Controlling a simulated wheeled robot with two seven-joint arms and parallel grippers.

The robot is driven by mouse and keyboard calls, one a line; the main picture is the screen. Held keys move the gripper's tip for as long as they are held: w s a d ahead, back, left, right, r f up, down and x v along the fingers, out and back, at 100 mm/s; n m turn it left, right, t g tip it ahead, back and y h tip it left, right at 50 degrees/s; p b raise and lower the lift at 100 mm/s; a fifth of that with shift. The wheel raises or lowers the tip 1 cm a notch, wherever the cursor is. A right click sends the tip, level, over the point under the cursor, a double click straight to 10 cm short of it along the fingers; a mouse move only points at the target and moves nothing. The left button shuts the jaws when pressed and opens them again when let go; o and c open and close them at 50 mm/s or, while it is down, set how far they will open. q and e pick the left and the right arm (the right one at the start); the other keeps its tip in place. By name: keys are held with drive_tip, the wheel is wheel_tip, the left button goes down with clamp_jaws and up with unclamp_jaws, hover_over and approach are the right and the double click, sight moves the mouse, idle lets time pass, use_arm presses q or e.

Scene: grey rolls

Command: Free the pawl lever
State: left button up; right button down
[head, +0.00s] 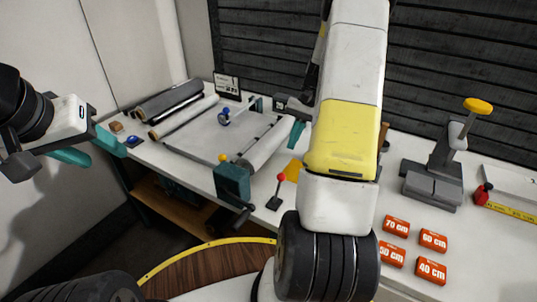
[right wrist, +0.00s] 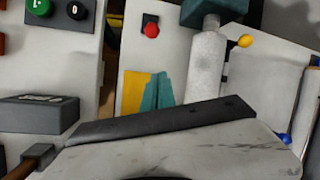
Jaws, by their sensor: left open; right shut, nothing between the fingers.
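A short lever with a red ball knob (head: 280,178) stands on a small black base beside the teal crank box (head: 232,183). The box has a yellow ball (head: 223,157) at its top. I cannot tell which of these is the pawl lever. The red knob (right wrist: 151,30) and yellow ball (right wrist: 245,41) also show in the right wrist view. My right gripper (head: 296,136) is shut and empty, near the right end of the pale roll (head: 262,149); its teal fingers (right wrist: 159,92) touch neither knob there. My left gripper (head: 92,148) is open and empty at the far left.
Several orange length blocks (head: 433,239) lie at the front right. A grey press with a yellow-topped handle (head: 477,105) stands behind them. Dark and pale rolls (head: 170,100) lie at the back left. My right arm hides part of the bench middle.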

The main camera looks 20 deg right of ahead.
sight(278, 188)
drive_tip(key=x, duration=1)
drive_tip(key=s+r, duration=0.2)
drive_tip(key=shift+s+a, duration=0.25)
drive_tip(key=shift+a, duration=0.1)
drive_tip(key=shift+s+a+r, duration=0.1)
drive_tip(key=shift+s+r, duration=0.05)
drive_tip(key=shift+s, duration=0.15)
